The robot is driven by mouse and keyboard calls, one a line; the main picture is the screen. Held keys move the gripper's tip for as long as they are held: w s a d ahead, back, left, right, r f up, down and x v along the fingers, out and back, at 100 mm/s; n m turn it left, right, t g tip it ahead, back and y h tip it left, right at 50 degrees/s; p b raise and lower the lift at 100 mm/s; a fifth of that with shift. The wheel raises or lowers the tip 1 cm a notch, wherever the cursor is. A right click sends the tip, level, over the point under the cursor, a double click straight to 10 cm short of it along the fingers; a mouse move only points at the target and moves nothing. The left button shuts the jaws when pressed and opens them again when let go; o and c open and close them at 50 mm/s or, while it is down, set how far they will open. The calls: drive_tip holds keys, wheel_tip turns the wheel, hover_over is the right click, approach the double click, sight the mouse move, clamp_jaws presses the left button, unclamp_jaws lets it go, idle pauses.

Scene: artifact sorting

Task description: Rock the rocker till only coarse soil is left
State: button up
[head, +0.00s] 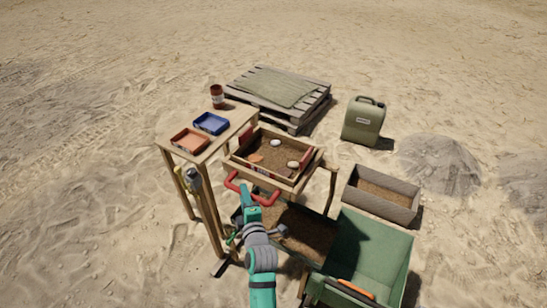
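The rocker (300,184) is a wooden tray-like box on a wooden stand in the middle of the head view. Brown soil (271,148) lies in it, with a few pale lumps and an orange-brown piece on top. How fine the soil is cannot be told at this size. A red handle (231,181) sticks out from its near side. My gripper (244,188), on a teal and grey arm, is at the front bar of this handle and covers part of it. Whether its fingers are closed around the bar cannot be told.
A soil trough (381,192), green wheelbarrow (375,250) and jerrycan (363,122) stand right. A pallet (302,119) lies behind. Open sand surrounds everything.

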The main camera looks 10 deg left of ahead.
drive_tip(key=v, duration=0.4)
drive_tip(key=shift+d, duration=0.1)
idle(0.6)
